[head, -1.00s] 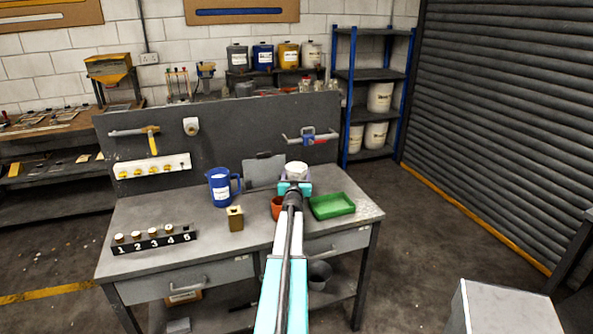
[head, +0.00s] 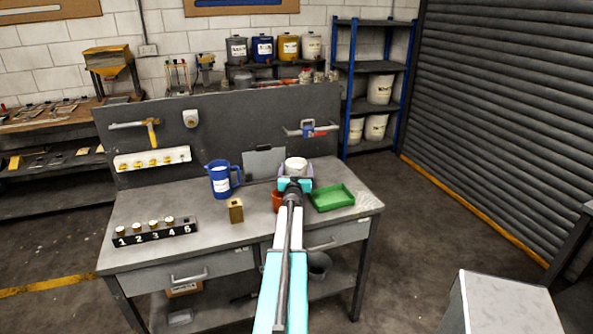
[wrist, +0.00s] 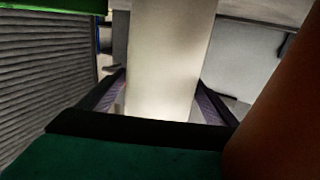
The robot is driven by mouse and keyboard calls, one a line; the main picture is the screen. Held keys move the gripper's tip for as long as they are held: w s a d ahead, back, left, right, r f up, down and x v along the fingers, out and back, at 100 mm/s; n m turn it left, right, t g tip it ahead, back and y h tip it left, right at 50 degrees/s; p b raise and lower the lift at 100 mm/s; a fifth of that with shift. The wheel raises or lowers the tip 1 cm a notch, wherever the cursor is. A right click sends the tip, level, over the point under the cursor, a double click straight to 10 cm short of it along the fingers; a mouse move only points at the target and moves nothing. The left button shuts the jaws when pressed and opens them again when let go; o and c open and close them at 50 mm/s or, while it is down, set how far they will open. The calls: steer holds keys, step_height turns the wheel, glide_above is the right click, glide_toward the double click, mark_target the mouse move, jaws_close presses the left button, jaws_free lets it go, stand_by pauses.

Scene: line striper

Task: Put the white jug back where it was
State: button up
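The white jug (head: 296,163) shows in the head view toward the back right of the workbench, its lower part hidden behind my gripper. In the wrist view it is a pale upright body (wrist: 165,60) between the two fingers. My gripper (head: 296,172) is open around it, one finger on each side. In the wrist view (wrist: 164,95), gaps show between the jug's near side and the fingers' inner faces. Whether the jug's base touches the bench is hidden.
A green tray (head: 332,198) lies right of my gripper; an orange-red cup (head: 278,201) stands close on its left. A blue jug (head: 221,180), a brass block (head: 235,211) and a numbered rack (head: 156,234) stand farther left. The upright back panel (head: 240,125) is close behind.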

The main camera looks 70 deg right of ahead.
steer(key=shift+r, duration=0.15)
steer(key=b+v, duration=0.3)
steer(key=v, duration=0.9)
stand_by(0.7)
stand_by(1.0)
